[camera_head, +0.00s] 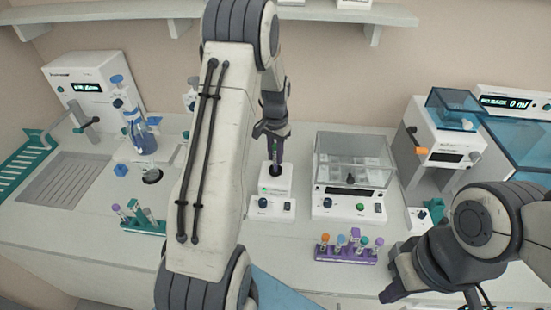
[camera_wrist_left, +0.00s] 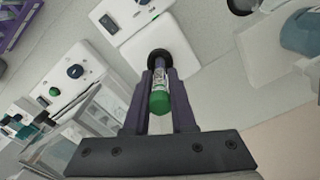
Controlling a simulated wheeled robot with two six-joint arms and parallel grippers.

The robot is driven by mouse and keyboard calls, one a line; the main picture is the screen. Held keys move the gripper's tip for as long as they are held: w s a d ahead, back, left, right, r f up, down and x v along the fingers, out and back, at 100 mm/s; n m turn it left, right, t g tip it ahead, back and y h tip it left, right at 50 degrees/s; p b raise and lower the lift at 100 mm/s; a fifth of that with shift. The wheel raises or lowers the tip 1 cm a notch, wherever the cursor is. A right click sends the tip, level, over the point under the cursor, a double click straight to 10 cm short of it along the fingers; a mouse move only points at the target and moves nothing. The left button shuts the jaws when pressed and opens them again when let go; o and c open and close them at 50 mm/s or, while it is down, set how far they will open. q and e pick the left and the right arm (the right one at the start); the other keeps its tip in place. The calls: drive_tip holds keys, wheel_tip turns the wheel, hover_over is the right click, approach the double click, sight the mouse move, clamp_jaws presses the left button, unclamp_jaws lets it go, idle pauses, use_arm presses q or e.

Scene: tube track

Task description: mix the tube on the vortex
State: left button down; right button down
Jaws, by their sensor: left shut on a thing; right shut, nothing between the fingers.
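My left gripper (camera_head: 274,160) is above the vortex, shut on a tube (camera_wrist_left: 160,88) with a green cap. The tube's far end is at the black cup; whether it presses into it I cannot tell. In the head view the tube is mostly hidden by the fingers. My right gripper (camera_head: 392,290) is shut and empty near the bench's front right.
A purple rack (camera_head: 345,254) with several capped tubes stands left of my right gripper. A green rack (camera_head: 143,226) stands left of my left arm. A clear-lidded balance (camera_head: 350,180) stands close right of the vortex.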

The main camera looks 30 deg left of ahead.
sight(275, 145)
use_arm(q)
drive_tip(key=shift+r+p, duration=2.8)
drive_tip(key=shift+r, duration=0.75)
drive_tip(key=shift+f, duration=0.1)
